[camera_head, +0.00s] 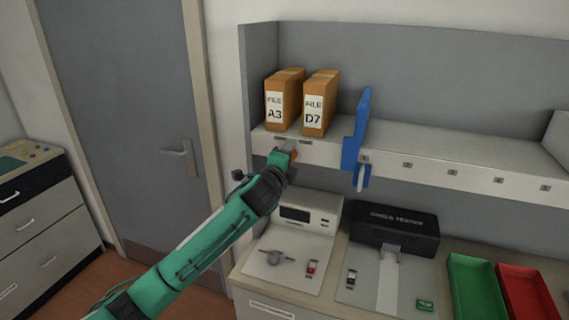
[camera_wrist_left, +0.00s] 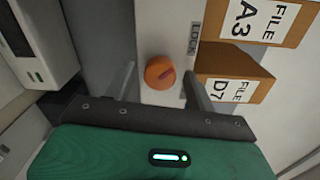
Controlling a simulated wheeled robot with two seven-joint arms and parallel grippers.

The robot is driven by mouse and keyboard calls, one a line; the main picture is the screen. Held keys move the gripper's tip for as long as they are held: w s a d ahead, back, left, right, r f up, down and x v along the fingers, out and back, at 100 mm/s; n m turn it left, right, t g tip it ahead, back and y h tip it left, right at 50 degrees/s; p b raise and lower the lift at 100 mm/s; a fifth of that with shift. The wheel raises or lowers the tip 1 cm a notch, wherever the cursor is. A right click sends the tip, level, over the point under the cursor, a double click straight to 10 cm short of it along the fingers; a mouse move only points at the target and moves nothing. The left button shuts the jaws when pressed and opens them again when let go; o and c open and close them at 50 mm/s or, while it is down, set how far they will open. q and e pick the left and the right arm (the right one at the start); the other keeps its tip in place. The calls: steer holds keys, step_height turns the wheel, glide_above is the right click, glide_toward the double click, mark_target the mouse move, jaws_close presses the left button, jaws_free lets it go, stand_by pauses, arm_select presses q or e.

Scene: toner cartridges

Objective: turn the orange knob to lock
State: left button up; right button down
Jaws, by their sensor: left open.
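The round orange knob (camera_wrist_left: 159,73) shows in the left wrist view on the pale front face of the shelf, with a reddish bar across it. A LOCK label (camera_wrist_left: 194,38) is beside it. In the head view the knob (camera_head: 294,154) is mostly hidden behind my left gripper (camera_head: 284,158). In the left wrist view my left gripper (camera_wrist_left: 158,88) is open, with one finger on each side of the knob. I cannot tell whether the fingers touch it. My right gripper is not in view.
File boxes A3 (camera_head: 282,100) and D7 (camera_head: 318,104) stand on the shelf above the knob. A blue bracket (camera_head: 356,140) is to their right. Below are a white device (camera_head: 300,222), a black tester (camera_head: 395,228), a green tray (camera_head: 478,290) and a red tray (camera_head: 527,294).

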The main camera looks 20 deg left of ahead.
arm_select(q)
steer(key=s+b, duration=0.4)
steer(key=s, duration=0.9)
steer(key=shift+s+a+r, duration=0.2)
steer(key=shift+s+a, duration=0.05)
steer(key=shift+s, duration=0.1)
